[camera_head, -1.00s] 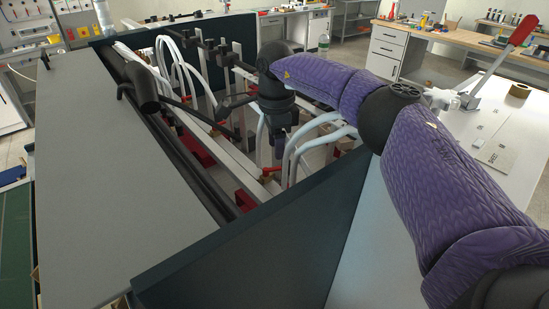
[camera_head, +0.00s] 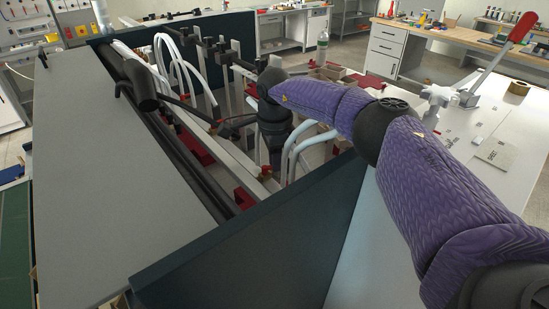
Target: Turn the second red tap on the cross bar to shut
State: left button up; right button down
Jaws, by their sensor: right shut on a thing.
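The pale cross bar (camera_head: 228,150) runs diagonally through the open frame of the machine. My right gripper (camera_head: 275,160) points down into the frame beside the close-end tap, next to the white hoses. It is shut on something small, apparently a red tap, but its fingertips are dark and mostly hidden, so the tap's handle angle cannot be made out. My left gripper is not in view.
White curved hoses (camera_head: 299,146) rise right beside my right gripper. A dark panel (camera_head: 255,235) closes the near side, and a wide grey panel (camera_head: 112,190) lies left. Dark rods (camera_head: 170,145) run along the frame. A worktop with a red-handled lever (camera_head: 508,45) stands right.

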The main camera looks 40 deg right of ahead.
jog(key=shift+s+a+r+m+p, duration=0.1)
jog(key=shift+s+r+m+p, duration=0.1)
jog(key=shift+m+p, duration=0.85)
jog(key=shift+s+a+m+p, duration=0.15)
jog(key=shift+m+p, duration=1)
jog(key=shift+m, duration=0.1)
jog(key=m+p, duration=0.2)
jog(key=m, duration=0.1)
jog(key=m+p, duration=0.1)
jog(key=shift+s+a, duration=0.25)
jog(key=shift+a, duration=0.1)
jog(key=m+p, duration=0.1)
jog(key=m, duration=0.1)
jog(key=m+p, duration=0.1)
jog(key=m, duration=0.1)
jog(key=shift+a, duration=0.35)
jog(key=shift+f+m, duration=0.1)
jog(key=shift+m, duration=0.4)
jog(key=c, duration=0.7)
grip_release()
jog(key=shift+o, duration=0.2)
jog(key=shift+s, duration=0.1)
